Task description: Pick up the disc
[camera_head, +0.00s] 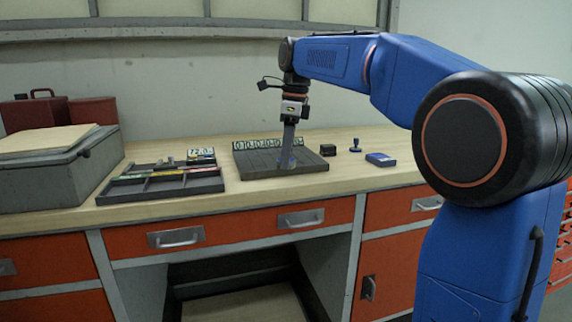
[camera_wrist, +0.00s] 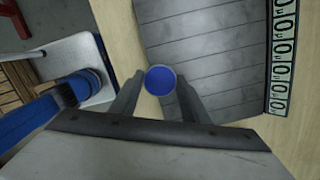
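A round blue disc (camera_wrist: 160,80) shows in the wrist view, in line with the space between my two fingertips. It overlaps the near edge of the dark slatted board (camera_wrist: 200,50). My gripper (camera_wrist: 160,88) is open, with one finger on each side of the disc. A small gap seems to show on each side; I cannot tell its height between the fingers. In the head view my gripper (camera_head: 288,165) points down over the front part of the slatted board (camera_head: 258,165). I cannot make out the disc there.
A compartment tray (camera_head: 160,187) lies left of the board, and a grey case (camera_head: 60,175) stands farther left. Right of the board are a small black block (camera_head: 328,150), a blue stamp-like piece (camera_head: 355,145) and a flat blue box (camera_head: 380,160). The wooden bench (camera_head: 340,180) is clear in front.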

